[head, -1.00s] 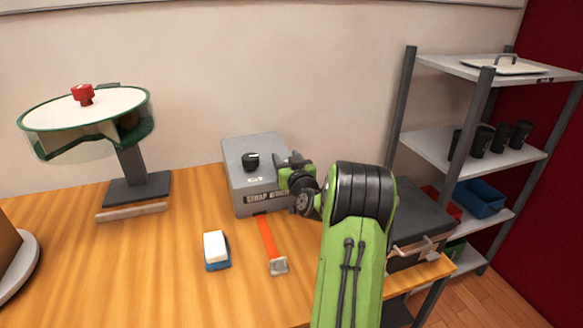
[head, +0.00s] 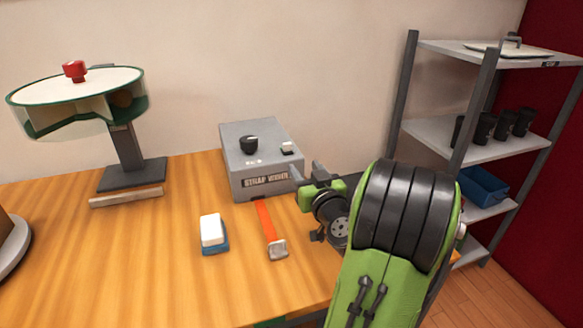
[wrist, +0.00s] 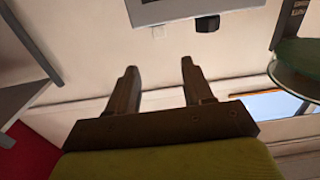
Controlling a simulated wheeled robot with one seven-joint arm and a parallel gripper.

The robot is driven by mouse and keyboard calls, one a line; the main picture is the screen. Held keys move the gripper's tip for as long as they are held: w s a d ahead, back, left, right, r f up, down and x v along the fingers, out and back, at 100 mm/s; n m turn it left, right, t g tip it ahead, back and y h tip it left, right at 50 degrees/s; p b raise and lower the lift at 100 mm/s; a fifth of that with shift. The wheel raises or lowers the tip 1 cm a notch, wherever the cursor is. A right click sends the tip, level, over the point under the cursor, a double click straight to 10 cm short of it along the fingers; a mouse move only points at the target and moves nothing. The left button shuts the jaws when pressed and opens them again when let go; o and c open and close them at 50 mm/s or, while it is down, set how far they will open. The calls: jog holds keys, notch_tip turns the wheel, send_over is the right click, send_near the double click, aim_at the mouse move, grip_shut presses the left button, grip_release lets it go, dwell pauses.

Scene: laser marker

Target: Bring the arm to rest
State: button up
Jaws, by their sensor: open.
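My gripper (head: 306,174) is at the right front corner of the grey strap welder box (head: 258,160), just off its side. Its two fingers are apart and empty; they also show in the wrist view (wrist: 159,72). My green arm is folded in front of it and hides part of the table's right end. I cannot tell whether the gripper touches the box.
An orange strap (head: 266,226) with a metal end runs from the box's front. A blue and white block (head: 213,233) lies left of it. A round green-rimmed device (head: 75,100) stands at left. A metal shelf (head: 490,200) stands at right. The table's left middle is clear.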

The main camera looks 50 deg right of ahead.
jog(key=w+a+n+y, duration=0.4)
jog(key=w+a+y, duration=0.15)
jog(key=a, duration=0.55)
jog(key=s+a+f+n+g+y, duration=0.1)
jog(key=a, duration=0.4)
jog(key=s+a+f+n+g+y, duration=0.1)
jog(key=a+g+y, duration=0.1)
jog(key=a, duration=0.4)
jog(key=s+a+f+n+g+y, duration=0.1)
jog(key=s+a+f+n+g, duration=0.1)
jog(key=a, duration=0.3)
jog(key=shift+a+y, duration=0.35)
jog(key=s+a+g, duration=0.1)
jog(key=s, duration=0.1)
jog(key=s+a+g, duration=0.1)
jog(key=s, duration=0.1)
jog(key=s+a, duration=0.1)
jog(key=s, duration=0.1)
jog(key=shift+s+a+f+g, duration=0.2)
jog(key=shift+a+f+g, duration=0.05)
jog(key=shift+f+g, duration=0.15)
jog(key=s+r+m+g+h+p, duration=0.1)
jog(key=s+m+g, duration=0.1)
jog(key=s, duration=0.8)
notch_tip(320, 180, up, 16)
jog(key=p, duration=1.6)
jog(key=shift+w+a+p, duration=0.15)
jog(key=shift+a+p, duration=0.05)
jog(key=shift+p, duration=0.15)
